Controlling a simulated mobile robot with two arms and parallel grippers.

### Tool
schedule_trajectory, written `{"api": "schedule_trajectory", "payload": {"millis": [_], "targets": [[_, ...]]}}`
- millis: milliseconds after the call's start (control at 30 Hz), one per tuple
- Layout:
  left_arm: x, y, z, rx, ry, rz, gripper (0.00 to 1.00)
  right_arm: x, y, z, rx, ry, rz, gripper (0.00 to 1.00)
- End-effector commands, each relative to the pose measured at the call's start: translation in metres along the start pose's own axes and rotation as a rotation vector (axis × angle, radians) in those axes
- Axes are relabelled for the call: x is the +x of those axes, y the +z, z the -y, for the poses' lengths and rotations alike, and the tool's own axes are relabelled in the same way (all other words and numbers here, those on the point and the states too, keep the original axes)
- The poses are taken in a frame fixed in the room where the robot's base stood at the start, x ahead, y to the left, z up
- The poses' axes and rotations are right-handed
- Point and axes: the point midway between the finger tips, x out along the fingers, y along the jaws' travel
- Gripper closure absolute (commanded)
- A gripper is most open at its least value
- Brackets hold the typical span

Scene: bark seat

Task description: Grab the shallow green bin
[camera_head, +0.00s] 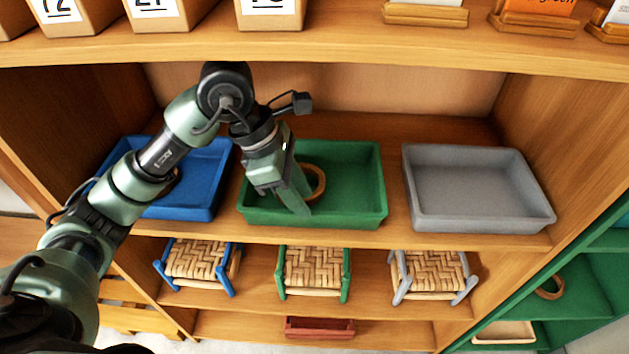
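The shallow green bin (352,178) sits in the middle of the shelf, between a blue and a grey bin. A round wooden ring (317,180) lies inside it, partly hidden by my gripper. My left arm comes in from the left, crosses in front of the blue bin and bends down over the green one. My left gripper (292,203) points down over the left half of the green bin. Its fingers overlap in this view, so I cannot tell how far apart they are or whether they touch the bin. My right gripper is not in view.
The blue bin (205,180) is partly behind my arm; the grey bin (475,185) is empty. An upper shelf (330,48) with numbered boxes overhangs. Small woven stools (313,268) stand below, with a reddish tray (320,327) lower down. Side panels close the bay.

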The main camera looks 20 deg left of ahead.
Motion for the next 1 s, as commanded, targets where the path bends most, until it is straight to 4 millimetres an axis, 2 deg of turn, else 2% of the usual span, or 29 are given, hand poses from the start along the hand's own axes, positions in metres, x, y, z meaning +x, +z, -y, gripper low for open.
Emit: {"api": "schedule_trajectory", "payload": {"millis": [400,667,767,800,1000], "targets": [[0.048,0.001,0.001,0.0,-0.003,0.0,0.67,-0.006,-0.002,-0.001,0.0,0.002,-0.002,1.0],[0.051,0.0,0.0,0.0,-0.001,-0.001,0.67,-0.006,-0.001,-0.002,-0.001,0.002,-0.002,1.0],[0.051,0.0,0.0,0.0,-0.001,-0.001,0.95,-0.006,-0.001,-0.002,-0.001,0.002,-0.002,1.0],[0.051,0.0,0.0,0.0,-0.001,-0.001,1.0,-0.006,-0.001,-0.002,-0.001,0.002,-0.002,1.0],[0.051,0.0,0.001,0.0,-0.002,-0.001,1.0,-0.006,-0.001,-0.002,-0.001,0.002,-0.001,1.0]]}}
